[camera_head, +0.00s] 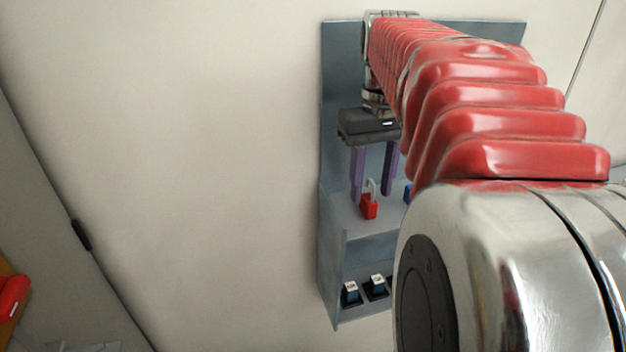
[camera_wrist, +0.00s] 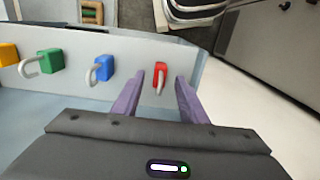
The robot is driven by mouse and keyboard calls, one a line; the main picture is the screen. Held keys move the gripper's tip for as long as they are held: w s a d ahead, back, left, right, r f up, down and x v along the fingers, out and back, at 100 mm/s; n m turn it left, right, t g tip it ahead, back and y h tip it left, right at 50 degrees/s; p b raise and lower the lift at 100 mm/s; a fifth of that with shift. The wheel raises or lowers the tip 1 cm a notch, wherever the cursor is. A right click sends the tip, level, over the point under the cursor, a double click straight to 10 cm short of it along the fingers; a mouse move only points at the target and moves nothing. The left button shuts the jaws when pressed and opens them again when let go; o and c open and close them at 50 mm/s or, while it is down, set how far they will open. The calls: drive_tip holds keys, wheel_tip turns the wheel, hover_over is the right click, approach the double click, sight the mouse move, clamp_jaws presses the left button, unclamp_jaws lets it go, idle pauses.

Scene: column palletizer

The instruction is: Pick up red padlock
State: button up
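The red padlock (camera_head: 369,206) stands on the shelf of a grey wall station in the head view, its shackle pointing up. It also shows in the wrist view (camera_wrist: 160,71), between the tips of my gripper's two purple fingers. My gripper (camera_head: 372,199) points down at the shelf with its fingers apart, one on each side of the padlock. In the wrist view, gaps show between the padlock and both fingers. A blue padlock (camera_wrist: 106,66) stands beside the left finger. It is mostly hidden behind my arm in the head view.
A green padlock (camera_wrist: 50,60) and a yellow one (camera_wrist: 8,54) stand farther left along the shelf (camera_head: 345,224). Black-based switches (camera_head: 350,292) sit below the shelf. A raised panel backs the station. Bare wall lies left of it in the head view.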

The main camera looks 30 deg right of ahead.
sight(369, 198)
wheel_tip(369, 198, down, 4)
drive_tip(key=shift+w+f, duration=0.1)
drive_tip(key=shift+w, duration=0.05)
idle(0.6)
clamp_jaws()
